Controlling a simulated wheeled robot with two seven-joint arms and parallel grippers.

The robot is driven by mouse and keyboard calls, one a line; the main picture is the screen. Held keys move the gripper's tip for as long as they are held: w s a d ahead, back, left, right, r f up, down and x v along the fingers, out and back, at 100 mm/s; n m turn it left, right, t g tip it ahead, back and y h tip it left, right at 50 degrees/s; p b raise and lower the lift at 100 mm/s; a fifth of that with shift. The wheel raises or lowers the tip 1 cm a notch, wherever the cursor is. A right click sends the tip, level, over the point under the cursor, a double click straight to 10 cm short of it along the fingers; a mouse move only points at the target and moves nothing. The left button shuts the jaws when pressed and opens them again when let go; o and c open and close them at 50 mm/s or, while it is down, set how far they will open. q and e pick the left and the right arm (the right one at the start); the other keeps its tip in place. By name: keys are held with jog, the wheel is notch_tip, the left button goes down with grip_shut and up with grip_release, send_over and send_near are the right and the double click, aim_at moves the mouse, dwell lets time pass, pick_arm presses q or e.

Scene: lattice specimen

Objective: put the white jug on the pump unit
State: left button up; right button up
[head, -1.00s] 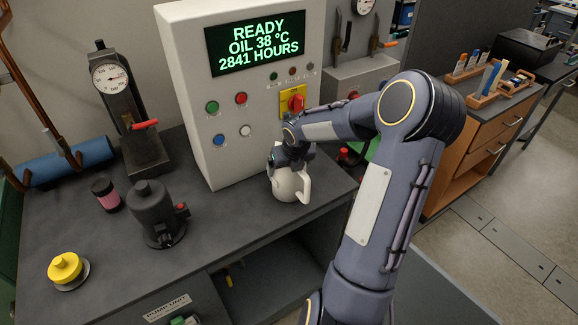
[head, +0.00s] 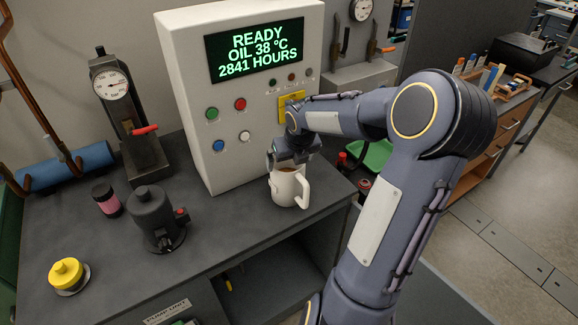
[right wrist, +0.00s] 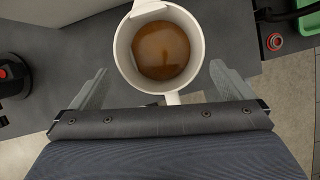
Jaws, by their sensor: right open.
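The white jug (head: 286,188) stands upright on the right end of the dark worktop (head: 235,218), in front of the control cabinet. Its handle faces right in the head view. The right wrist view shows the jug (right wrist: 122,62) from above, with brown liquid inside. My right gripper (head: 292,157) is at the jug's rim in the head view. In the right wrist view its open fingers (right wrist: 158,80) are spread wide, with the jug just beyond and partly between them. I cannot tell whether they touch it. A "PUMP UNIT" label (head: 167,311) is on the bench front. My left gripper is out of view.
The tall control cabinet (head: 190,100) stands behind the jug. A black motor-like part (head: 152,215), a pink-banded jar (head: 107,200), a yellow-capped part (head: 66,273) and a gauge stand (head: 145,158) occupy the left worktop. Bare worktop lies between the motor part and the jug.

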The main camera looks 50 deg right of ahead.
jog(key=p+v, duration=0.1)
jog(key=v, duration=0.2)
jog(key=shift+r+p, duration=0.3)
jog(key=shift+r, duration=0.1)
jog(key=s+a+r+m+y, duration=0.1)
jog(key=s+a+m+y, duration=0.1)
jog(key=s+a+m, duration=0.3)
jog(key=s+a+r+m+t+y, duration=0.1)
jog(key=s+a+m, duration=0.5)
jog(key=a+m, duration=0.6)
jog(key=s+a+r+m+y, duration=0.2)
jog(key=s+a+m, duration=0.4)
jog(key=m, duration=0.9)
jog(key=a, duration=0.3)
jog(key=shift+s+r+m+y+p, duration=0.15)
jog(key=shift+s+m+y+p, duration=0.1)
jog(key=shift+m+y+p, duration=0.15)
